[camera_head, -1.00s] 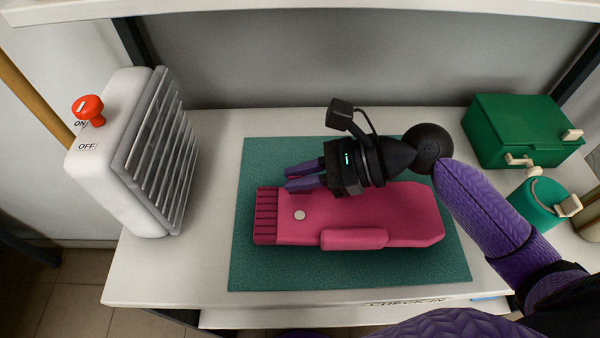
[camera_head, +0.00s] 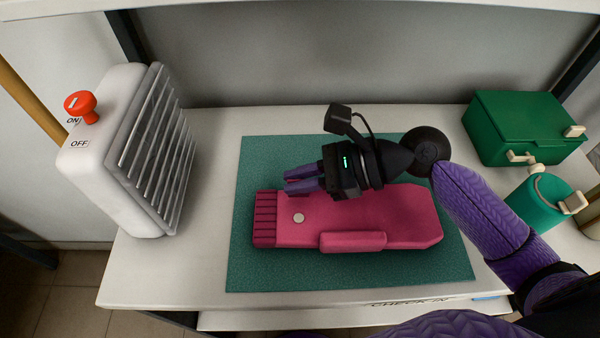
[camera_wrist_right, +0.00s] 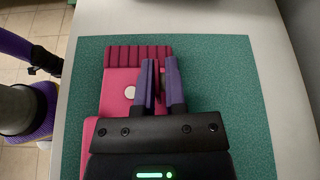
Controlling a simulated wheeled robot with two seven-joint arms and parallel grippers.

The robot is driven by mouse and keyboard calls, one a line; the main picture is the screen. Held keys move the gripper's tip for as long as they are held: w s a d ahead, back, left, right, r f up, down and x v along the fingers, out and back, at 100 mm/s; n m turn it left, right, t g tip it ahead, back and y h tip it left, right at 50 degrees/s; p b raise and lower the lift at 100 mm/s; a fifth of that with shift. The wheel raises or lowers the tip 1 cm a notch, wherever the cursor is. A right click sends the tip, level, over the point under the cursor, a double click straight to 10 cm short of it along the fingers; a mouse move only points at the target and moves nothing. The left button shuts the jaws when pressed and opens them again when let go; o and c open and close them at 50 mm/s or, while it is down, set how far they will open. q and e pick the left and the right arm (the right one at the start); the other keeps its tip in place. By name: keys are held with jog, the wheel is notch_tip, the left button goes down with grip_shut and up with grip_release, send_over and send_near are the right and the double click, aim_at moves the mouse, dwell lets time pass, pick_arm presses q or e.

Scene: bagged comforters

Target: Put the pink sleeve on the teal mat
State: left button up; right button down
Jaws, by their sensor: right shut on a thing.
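The pink sleeve (camera_head: 350,213) lies flat over the teal mat (camera_head: 250,275), its ribbed cuff to the left and its long side along the mat. It lies within the mat's outline in the head view. My right gripper (camera_head: 298,180) is shut on the sleeve at its far edge, near the cuff. The wrist view shows the fingers (camera_wrist_right: 162,85) close together with a dark pink strip between them, beside the sleeve's white button. The gripper hides part of the sleeve's far edge. I cannot tell whether the sleeve's underside fully touches the mat. My left gripper is not seen.
A white heater (camera_head: 125,150) with a red knob stands at the left of the white table (camera_head: 150,285). A green box (camera_head: 520,128) and a teal canister (camera_head: 540,203) stand at the right, near my right arm. A grey wall is behind.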

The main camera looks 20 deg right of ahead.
jog(key=shift+f, duration=0.15)
jog(key=c, duration=0.7)
grip_release()
jog(key=o, duration=0.7)
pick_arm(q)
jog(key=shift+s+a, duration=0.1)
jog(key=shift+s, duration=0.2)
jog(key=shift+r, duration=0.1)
